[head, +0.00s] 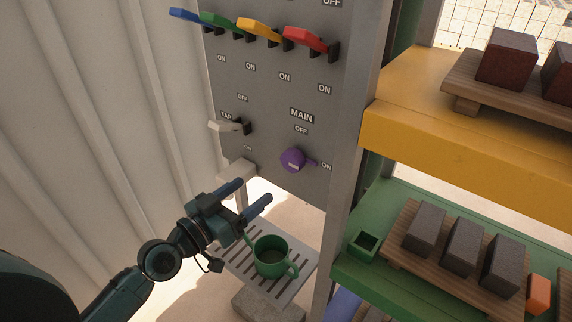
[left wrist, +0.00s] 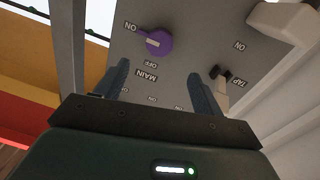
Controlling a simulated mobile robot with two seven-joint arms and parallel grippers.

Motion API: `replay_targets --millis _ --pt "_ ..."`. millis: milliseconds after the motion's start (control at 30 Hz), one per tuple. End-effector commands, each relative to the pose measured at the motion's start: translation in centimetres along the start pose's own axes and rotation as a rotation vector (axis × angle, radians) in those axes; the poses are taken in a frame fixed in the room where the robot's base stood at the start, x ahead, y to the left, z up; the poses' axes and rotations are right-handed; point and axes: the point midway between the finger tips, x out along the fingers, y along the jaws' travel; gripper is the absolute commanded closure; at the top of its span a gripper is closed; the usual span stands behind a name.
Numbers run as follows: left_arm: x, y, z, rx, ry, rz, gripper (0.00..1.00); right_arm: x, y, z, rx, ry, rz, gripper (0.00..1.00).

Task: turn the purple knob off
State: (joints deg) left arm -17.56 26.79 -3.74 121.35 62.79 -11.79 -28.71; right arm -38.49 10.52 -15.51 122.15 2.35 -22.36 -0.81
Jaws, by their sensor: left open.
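The purple knob (head: 293,160) is mounted low on the grey panel (head: 262,95), under the MAIN label. Its narrow end points right, toward the ON mark; the OFF mark is above it. The left wrist view also shows the knob (left wrist: 157,42), just past and between the fingertips, with its narrow end toward ON. My left gripper (head: 255,190) is open and empty, below and left of the knob and apart from it. My right gripper is in neither view.
Blue, green, yellow and red levers (head: 305,39) line the panel's top. A white tap lever (head: 226,126) is left of the knob. A green mug (head: 271,255) stands on a slatted tray below my gripper. Shelves with blocks are at right.

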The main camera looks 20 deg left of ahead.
Motion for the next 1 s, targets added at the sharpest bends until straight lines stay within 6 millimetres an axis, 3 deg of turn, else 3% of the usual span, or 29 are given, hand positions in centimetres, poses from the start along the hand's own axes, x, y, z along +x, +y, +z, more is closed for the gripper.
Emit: replay_targets --millis 133,300,500,933,1000 --pt "3.3 0.1 -0.6 -0.003 0.006 0.0 0.32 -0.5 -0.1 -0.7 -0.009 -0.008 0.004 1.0" --pt "6.8 0.0 -0.3 -0.003 0.003 -0.001 0.32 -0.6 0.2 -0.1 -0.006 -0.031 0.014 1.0" --pt "9.7 0.1 -0.1 -0.002 0.0 0.0 0.32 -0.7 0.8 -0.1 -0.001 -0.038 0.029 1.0" --pt "10.8 0.1 0.0 0.001 -0.001 0.0 0.32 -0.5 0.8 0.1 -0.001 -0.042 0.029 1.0" --pt "10.8 0.1 0.0 0.0 -0.001 0.0 0.36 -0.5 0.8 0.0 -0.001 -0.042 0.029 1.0"
